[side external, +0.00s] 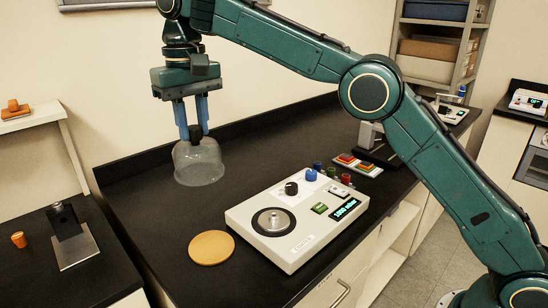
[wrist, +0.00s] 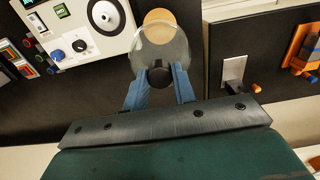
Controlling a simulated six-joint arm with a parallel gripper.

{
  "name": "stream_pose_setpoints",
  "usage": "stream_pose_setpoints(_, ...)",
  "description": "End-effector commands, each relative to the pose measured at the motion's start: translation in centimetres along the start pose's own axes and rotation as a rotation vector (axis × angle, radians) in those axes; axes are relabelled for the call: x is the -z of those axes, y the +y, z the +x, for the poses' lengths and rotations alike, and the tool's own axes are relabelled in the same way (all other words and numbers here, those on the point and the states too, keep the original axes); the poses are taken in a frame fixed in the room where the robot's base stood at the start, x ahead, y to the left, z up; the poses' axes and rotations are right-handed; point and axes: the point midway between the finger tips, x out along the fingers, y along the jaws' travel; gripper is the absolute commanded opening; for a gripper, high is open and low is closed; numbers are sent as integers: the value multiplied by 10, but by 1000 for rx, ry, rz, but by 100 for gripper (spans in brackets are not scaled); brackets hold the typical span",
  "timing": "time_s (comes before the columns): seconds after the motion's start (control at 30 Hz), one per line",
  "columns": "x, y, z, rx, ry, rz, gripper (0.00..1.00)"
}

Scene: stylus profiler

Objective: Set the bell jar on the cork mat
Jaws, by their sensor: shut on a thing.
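The bell jar (side external: 200,165) is a clear dome with a dark knob on top. My gripper (side external: 195,132) is shut on that knob, and the jar hangs upright beneath it. The jar appears to be above the black bench, but its exact height is hard to judge. In the wrist view the jar (wrist: 160,48) sits between my blue fingers (wrist: 160,80). The cork mat (side external: 211,247) is a round tan disc lying bare on the bench, in front of the jar in the side view. In the wrist view the mat (wrist: 158,17) shows partly beyond and through the jar.
A white control unit (side external: 297,217) with a round black stage, knobs and a display stands right of the mat. Coloured blocks (side external: 356,164) lie behind it. A metal stand (side external: 72,236) and an orange piece (side external: 19,240) are on the separate left bench. Bench around the mat's left is clear.

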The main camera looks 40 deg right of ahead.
Motion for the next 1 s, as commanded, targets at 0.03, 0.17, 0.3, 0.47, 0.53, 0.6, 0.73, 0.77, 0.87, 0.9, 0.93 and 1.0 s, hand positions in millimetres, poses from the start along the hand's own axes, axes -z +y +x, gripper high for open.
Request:
stream_pose_setpoints(0.03,0,0,0,0,1,0,0)
stream_pose_setpoints(0.17,0,0,5,0,0,0,0)
stream_pose_setpoints(0.3,0,0,14,0,-1,0,0)
stream_pose_setpoints(0.47,-1,1,28,0,0,0,0)
stream_pose_setpoints(0.53,0,0,37,0,-1,0,0)
stream_pose_setpoints(0.6,0,0,46,0,-1,0,0)
stream_pose_setpoints(0.73,0,1,62,-1,-1,0,0)
stream_pose_setpoints(0.77,0,1,67,-1,-2,0,0)
stream_pose_setpoints(0.87,-1,1,83,-1,-1,0,0)
stream_pose_setpoints(0.9,-1,1,89,-1,-2,0,0)
stream_pose_setpoints(0.93,-1,1,95,-1,-2,0,0)
stream_pose_setpoints(1.0,-1,1,108,-1,-3,0,0)
